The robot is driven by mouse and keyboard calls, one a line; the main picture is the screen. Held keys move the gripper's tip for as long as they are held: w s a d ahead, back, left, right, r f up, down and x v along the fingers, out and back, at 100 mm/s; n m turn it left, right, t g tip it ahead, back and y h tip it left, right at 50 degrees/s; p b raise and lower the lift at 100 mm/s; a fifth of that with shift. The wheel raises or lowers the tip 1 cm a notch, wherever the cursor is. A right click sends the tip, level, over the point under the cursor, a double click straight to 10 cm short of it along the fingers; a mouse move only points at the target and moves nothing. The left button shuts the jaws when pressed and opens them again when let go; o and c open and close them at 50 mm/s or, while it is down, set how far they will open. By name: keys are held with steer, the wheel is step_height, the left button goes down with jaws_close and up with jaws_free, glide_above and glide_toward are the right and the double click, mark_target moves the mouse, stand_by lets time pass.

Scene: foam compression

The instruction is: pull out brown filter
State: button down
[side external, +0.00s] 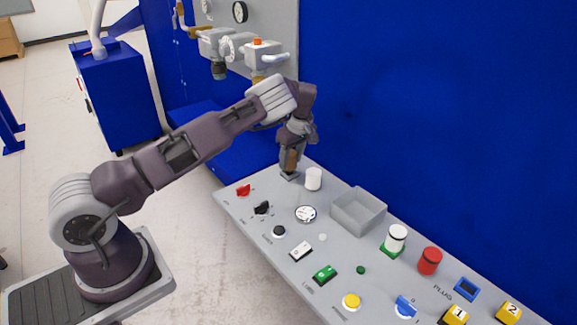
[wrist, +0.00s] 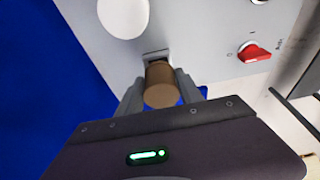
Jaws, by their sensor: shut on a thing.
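The brown filter (wrist: 161,86) is a short brown cylinder between the two fingers of my gripper (wrist: 160,94) in the wrist view. My gripper is shut on it. In the side external view my gripper (side external: 291,160) points down at the far left end of the grey panel, and the brown filter (side external: 291,159) shows between its fingers. Below the filter is a small grey square holder (side external: 289,176). The filter's lower end is at or just above this holder; I cannot tell whether it still sits inside.
A white cylinder (side external: 313,179) stands close to the right of my gripper. A red switch (side external: 243,190) and a black switch (side external: 262,208) are nearby on the panel. An open grey box (side external: 358,211) lies farther right. A blue wall (side external: 430,120) rises behind the panel.

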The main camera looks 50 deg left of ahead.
mark_target(291, 153)
steer(key=shift+a+v, duration=0.2)
steer(key=shift+v, duration=0.6)
steer(key=shift+a+v, duration=0.2)
steer(key=shift+v, duration=0.65)
steer(key=shift+a+v, duration=0.2)
steer(key=shift+v, duration=0.6)
steer(key=shift+r, duration=0.15)
